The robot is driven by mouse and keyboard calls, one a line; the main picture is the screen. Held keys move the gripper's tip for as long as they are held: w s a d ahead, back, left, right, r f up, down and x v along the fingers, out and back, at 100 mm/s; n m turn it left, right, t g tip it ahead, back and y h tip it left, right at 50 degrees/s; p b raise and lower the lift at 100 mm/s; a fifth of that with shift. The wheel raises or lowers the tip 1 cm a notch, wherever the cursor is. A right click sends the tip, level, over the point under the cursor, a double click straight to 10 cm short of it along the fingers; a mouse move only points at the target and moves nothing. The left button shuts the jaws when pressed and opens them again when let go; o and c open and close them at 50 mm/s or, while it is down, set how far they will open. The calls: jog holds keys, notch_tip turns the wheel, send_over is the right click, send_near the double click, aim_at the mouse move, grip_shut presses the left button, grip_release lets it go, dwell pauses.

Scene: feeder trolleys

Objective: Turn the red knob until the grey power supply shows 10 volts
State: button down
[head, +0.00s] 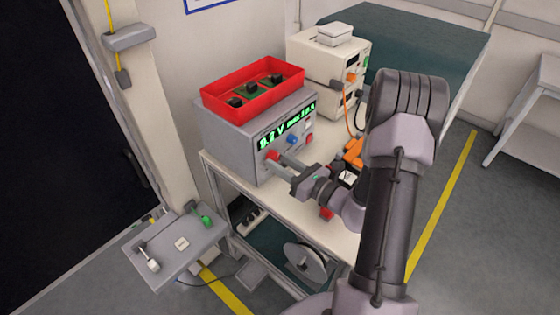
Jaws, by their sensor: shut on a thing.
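The grey power supply (233,150) stands on a trolley, its front panel facing right. Its green display (287,126) shows a small volt reading that looks like 0.2 V or 9.2 V; I cannot tell the first digit. The red knob (271,155) is at the lower left of the panel, partly hidden by my fingers. My gripper (279,159) reaches in from the right and is shut on the red knob. A blue knob (292,139) sits to the right of it.
A red tray (252,87) with dark parts lies on top of the supply. A cream instrument (326,71) with cables stands behind it. Orange and dark items lie on the trolley top (333,222) near my arm. A small grey side shelf (178,262) is at lower left.

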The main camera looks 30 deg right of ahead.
jog(key=shift+r+m+p, duration=0.3)
jog(key=shift+m+p, duration=0.35)
jog(key=shift+m, duration=0.25)
jog(key=shift+f+m, duration=0.25)
jog(key=shift+m, duration=0.45)
jog(key=c, duration=1)
grip_release()
jog(key=shift+o, duration=0.2)
jog(key=shift+s, duration=0.15)
jog(key=p+v, duration=0.3)
jog(key=v, duration=1.4)
jog(key=shift+s, duration=0.1)
